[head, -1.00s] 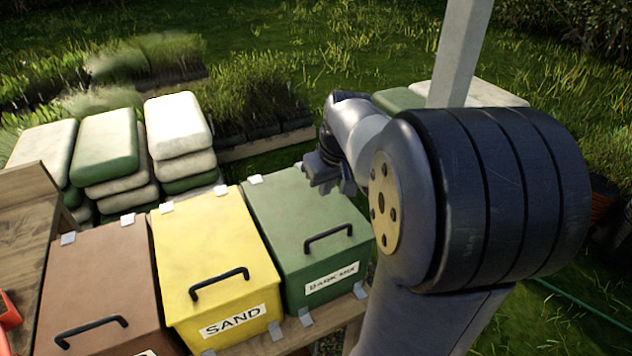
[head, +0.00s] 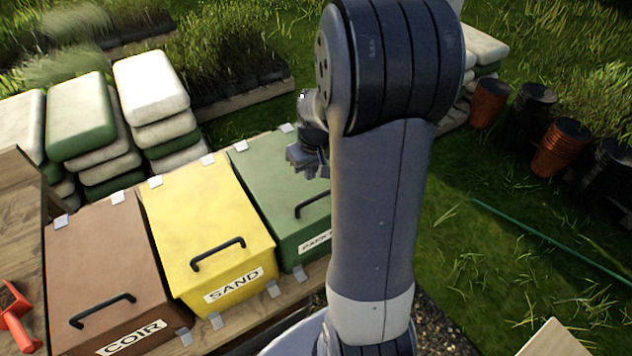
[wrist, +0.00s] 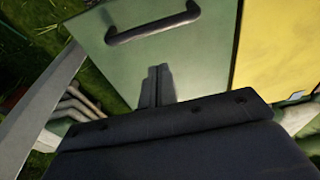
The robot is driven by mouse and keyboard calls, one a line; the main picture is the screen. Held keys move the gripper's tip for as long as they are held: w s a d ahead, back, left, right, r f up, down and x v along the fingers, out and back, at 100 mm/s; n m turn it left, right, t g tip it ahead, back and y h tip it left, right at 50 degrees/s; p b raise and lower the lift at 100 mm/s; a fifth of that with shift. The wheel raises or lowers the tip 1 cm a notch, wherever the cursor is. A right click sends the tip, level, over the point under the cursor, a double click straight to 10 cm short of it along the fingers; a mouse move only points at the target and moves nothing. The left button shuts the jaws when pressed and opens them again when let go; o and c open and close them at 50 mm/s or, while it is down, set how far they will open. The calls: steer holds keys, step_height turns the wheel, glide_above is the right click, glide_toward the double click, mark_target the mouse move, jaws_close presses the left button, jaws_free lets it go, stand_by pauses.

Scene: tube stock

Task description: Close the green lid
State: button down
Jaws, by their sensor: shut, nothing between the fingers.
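The green lid (head: 268,178) lies flat and closed on the green box at the right end of the row in the head view. Its black handle (head: 312,204) is partly hidden by my arm, as is the label on the box front. My gripper (head: 312,172) is above the lid, shut and empty. In the wrist view the green lid (wrist: 190,60) fills the upper middle, with its handle (wrist: 153,25) at the top. My shut fingers (wrist: 157,85) show in front of the lid; I cannot tell whether they touch it.
A yellow SAND box (head: 205,225) stands beside the green one, then a brown COIR box (head: 100,265), both closed. Stacked sacks (head: 150,85) stand behind. A red scoop (head: 14,318) lies on the wooden bench at left.

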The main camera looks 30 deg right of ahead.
mark_target(317, 195)
steer(key=shift+s+f+p, duration=0.2)
steer(key=shift+s+f, duration=0.4)
steer(key=shift+f, duration=0.2)
steer(key=shift+s+f+p, duration=0.15)
steer(key=shift+s+f, duration=0.4)
steer(key=shift+f, duration=0.2)
steer(key=shift+s+f+b, duration=0.15)
steer(key=shift+f+b, duration=0.35)
steer(key=shift+b, duration=0.05)
steer(key=shift+s+f+b, duration=0.15)
steer(key=shift+f+b, duration=0.35)
steer(key=shift+b, duration=0.05)
steer(key=shift+s+a+f+b, duration=0.1)
steer(key=shift+s+f+b, duration=0.3)
steer(key=shift+s, duration=0.15)
step_height(317, 195, up, 15)
steer(key=w+p, duration=0.1)
steer(key=p, duration=0.1)
steer(key=shift+w+f, duration=0.15)
